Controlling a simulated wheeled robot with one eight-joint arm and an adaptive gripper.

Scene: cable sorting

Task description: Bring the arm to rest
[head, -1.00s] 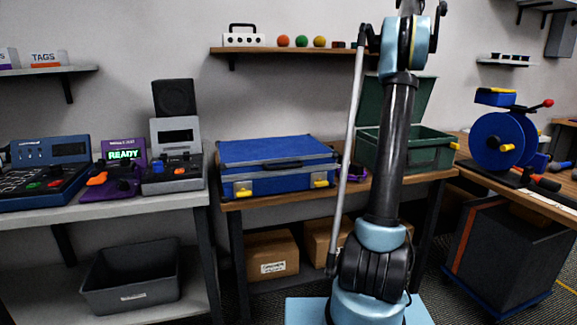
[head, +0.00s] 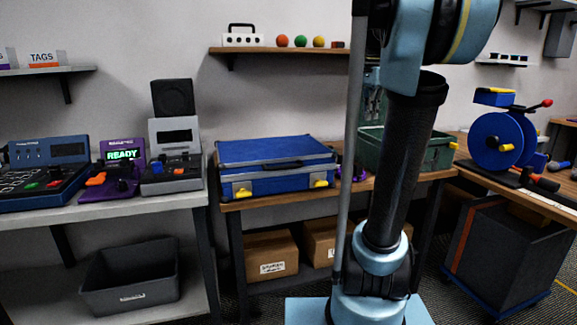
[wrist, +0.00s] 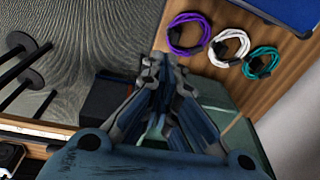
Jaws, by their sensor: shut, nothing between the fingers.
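My gripper (wrist: 160,90) is in the middle of the wrist view, its fingers together with nothing between them. It is above the green box (wrist: 228,118), apart from the cables. A coiled purple cable (wrist: 172,38), a white cable (wrist: 243,46) and a teal cable (wrist: 275,63) lie side by side on the wooden bench (wrist: 215,72). In the head view, my arm stands upright in front of the green box (head: 430,155) and hides much of it. The gripper's fingers cannot be made out there.
A closed blue case (head: 275,152) sits on the bench, left of my arm. A blue cable reel (head: 492,138) stands on the right-hand bench. Consoles, including a purple one (head: 120,175), fill the left bench. A wall shelf (head: 275,50) is behind. Cardboard boxes (head: 270,255) sit below.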

